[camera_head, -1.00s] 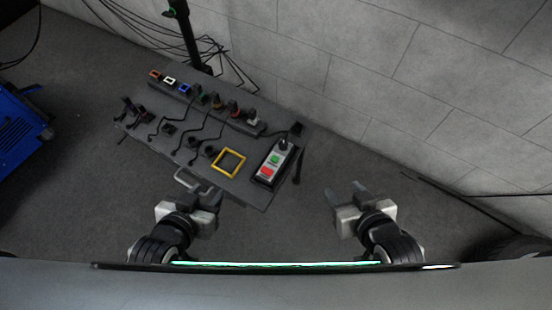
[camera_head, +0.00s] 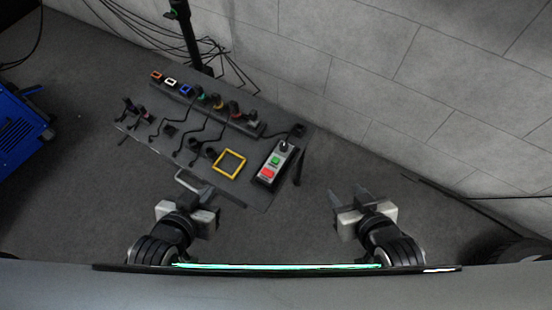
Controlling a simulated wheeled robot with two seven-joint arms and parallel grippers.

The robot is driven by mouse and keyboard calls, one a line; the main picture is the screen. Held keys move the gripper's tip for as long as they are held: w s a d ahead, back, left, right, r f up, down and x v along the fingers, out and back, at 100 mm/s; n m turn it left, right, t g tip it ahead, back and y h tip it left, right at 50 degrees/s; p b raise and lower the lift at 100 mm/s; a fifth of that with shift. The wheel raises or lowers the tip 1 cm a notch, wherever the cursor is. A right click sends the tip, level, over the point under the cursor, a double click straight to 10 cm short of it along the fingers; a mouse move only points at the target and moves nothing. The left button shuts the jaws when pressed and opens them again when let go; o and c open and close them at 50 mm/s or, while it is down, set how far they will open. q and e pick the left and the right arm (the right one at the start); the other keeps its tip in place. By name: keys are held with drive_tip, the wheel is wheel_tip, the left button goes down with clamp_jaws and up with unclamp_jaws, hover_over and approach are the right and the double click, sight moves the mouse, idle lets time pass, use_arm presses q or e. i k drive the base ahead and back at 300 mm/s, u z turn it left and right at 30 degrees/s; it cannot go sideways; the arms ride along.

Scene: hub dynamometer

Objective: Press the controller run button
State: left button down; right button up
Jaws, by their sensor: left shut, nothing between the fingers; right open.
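My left gripper (camera_head: 205,197) is shut and empty, in front of the board's near edge, left of the controller. My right gripper (camera_head: 348,194) is open and empty, over the floor to the right of and nearer than the controller. Neither gripper touches it.
The dark board (camera_head: 245,192) carries a yellow square frame (camera_head: 229,164), a row of coloured connectors (camera_head: 218,103) and several cables. A metal handle (camera_head: 190,181) is at its near edge. A blue machine (camera_head: 18,130) stands far left. A grey wall is behind.

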sight(275, 160)
drive_tip(key=z, duration=1.7)
drive_tip(key=i, duration=1.1)
drive_tip(key=u, duration=2.55)
